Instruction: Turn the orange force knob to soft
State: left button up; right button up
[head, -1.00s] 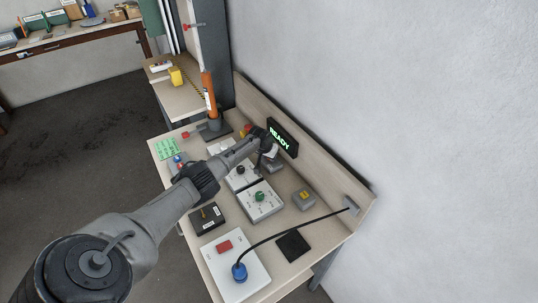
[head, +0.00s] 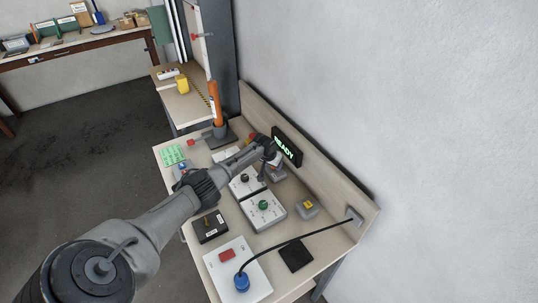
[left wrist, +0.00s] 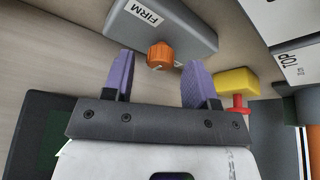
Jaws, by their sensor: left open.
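The orange knob (left wrist: 160,55) sits on the face of a grey box (left wrist: 185,22) with a white label reading FIRM, in the left wrist view. My left gripper (left wrist: 158,68) is open. Its two purple fingers stand on either side of the knob, with a gap visible on both sides. I cannot tell how far the fingertips reach along the knob's depth. In the head view my left gripper (head: 272,158) is over the back of the bench, below the READY display (head: 286,147). The knob is hidden there. My right gripper is in neither view.
The bench holds a white box with a green knob (head: 263,206), a white box with a black knob (head: 244,179), a black box (head: 210,226) and a blue plug (head: 242,282) with a cable. A yellow block (left wrist: 236,82) with a red part is right of my fingers.

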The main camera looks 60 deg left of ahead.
pick_arm(q)
jog(key=p+v, duration=0.3)
jog(key=v, duration=0.9)
jog(key=shift+r, duration=0.4)
jog(key=shift+s, duration=0.1)
